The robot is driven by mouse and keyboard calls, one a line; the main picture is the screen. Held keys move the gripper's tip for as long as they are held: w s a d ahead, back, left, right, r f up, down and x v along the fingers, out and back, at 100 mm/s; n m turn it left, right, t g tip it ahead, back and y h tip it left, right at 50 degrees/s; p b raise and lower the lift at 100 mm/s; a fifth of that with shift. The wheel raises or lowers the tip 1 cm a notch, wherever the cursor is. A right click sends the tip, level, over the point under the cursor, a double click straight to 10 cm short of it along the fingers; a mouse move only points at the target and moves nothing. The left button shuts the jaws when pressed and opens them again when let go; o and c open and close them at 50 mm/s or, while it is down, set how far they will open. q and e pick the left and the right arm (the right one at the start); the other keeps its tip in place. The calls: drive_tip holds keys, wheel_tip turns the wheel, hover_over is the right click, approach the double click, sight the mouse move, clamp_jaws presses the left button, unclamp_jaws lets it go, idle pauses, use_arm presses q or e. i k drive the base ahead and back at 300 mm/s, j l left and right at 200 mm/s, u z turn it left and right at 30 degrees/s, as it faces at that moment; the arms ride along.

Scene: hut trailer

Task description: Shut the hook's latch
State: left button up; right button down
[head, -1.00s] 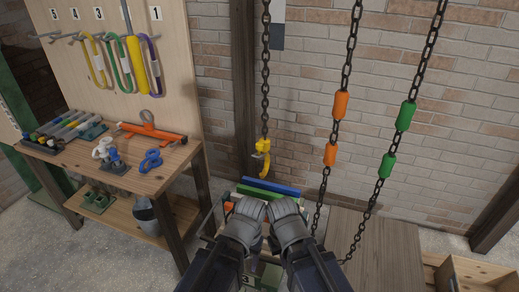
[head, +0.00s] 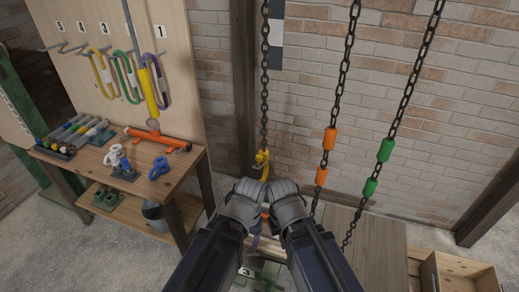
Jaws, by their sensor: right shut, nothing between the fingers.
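The yellow hook (head: 262,157) hangs at the end of a dark chain (head: 265,75), left of the picture's middle. Its lower part is just above and partly behind my grippers. The latch is too small to make out, so I cannot tell how it stands. My left gripper (head: 250,185) and right gripper (head: 285,186) are side by side just below the hook. The right one is shut and empty. The left one's fingers point away from me and their opening is hidden. I cannot tell whether either gripper touches the hook.
A wooden bench (head: 170,165) with an orange tool (head: 155,139) and blue shackle (head: 159,167) stands at left under a pegboard. Two chains with orange tags (head: 329,139) and green tags (head: 386,150) hang at right. A wooden box (head: 460,285) sits low right.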

sight(258, 157)
drive_tip(key=i+j, duration=0.1)
drive_tip(key=i, duration=0.75)
